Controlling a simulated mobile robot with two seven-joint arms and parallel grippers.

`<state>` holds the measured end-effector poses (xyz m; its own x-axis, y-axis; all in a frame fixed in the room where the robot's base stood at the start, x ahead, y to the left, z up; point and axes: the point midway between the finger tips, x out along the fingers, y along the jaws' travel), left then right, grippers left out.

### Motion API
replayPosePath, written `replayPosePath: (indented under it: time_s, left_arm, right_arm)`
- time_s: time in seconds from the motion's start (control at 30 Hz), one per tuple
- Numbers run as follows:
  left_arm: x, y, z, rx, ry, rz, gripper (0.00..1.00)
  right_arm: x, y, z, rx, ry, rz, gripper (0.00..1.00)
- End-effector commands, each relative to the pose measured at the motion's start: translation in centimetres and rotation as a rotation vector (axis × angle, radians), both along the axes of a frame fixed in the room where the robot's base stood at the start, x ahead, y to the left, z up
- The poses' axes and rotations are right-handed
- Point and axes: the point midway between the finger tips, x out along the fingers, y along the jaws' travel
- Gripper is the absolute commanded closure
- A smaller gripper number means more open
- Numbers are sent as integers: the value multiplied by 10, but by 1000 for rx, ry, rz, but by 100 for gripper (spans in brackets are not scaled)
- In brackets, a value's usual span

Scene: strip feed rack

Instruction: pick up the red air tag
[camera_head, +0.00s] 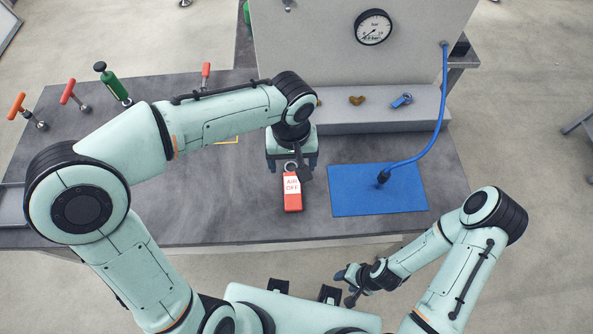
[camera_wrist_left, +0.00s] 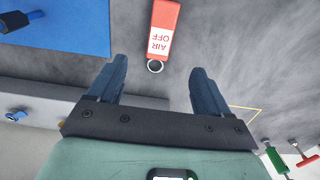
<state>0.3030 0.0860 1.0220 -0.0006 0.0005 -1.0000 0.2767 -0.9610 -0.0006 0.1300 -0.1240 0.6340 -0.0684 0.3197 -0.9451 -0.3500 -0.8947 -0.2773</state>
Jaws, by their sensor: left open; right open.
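The red air tag (camera_head: 292,201) lies flat on the grey bench, with a white "AIR OFF" label and a metal ring at its far end. In the left wrist view the tag (camera_wrist_left: 163,30) is ahead of the fingertips, with its ring nearest the gap between them. My left gripper (camera_head: 292,168) is open and empty, pointing down at the ring end of the tag; it also shows in the left wrist view (camera_wrist_left: 157,82). No contact with the tag is visible. My right gripper (camera_head: 350,285) is open, low in front of the bench and away from the tag.
A blue mat (camera_head: 378,208) with a blue hose (camera_head: 432,119) end lies right of the tag. A grey panel with a gauge (camera_head: 373,27) stands behind. A green-handled tool (camera_head: 114,86) and red- and orange-handled tools stand at the back left. The bench left of the tag is clear.

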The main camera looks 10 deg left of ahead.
Motion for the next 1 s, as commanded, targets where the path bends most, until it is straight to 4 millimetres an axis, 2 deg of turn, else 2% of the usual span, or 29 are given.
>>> replayPosePath:
  time_s: [0.3,0.57,0.83,1.0]
  left_arm:
    - [-1,0,-61,1,7,-1,21]
    - [0,0,-81,0,4,0,21]
    - [1,1,-120,-1,5,-1,21]
    - [1,1,-129,-2,2,0,21]
  right_arm:
    - [-7,0,-9,-1,8,0,47]
    - [-7,0,-10,-1,8,0,47]
    - [-6,0,-9,0,7,-1,47]
    - [-6,0,-9,-1,8,0,47]
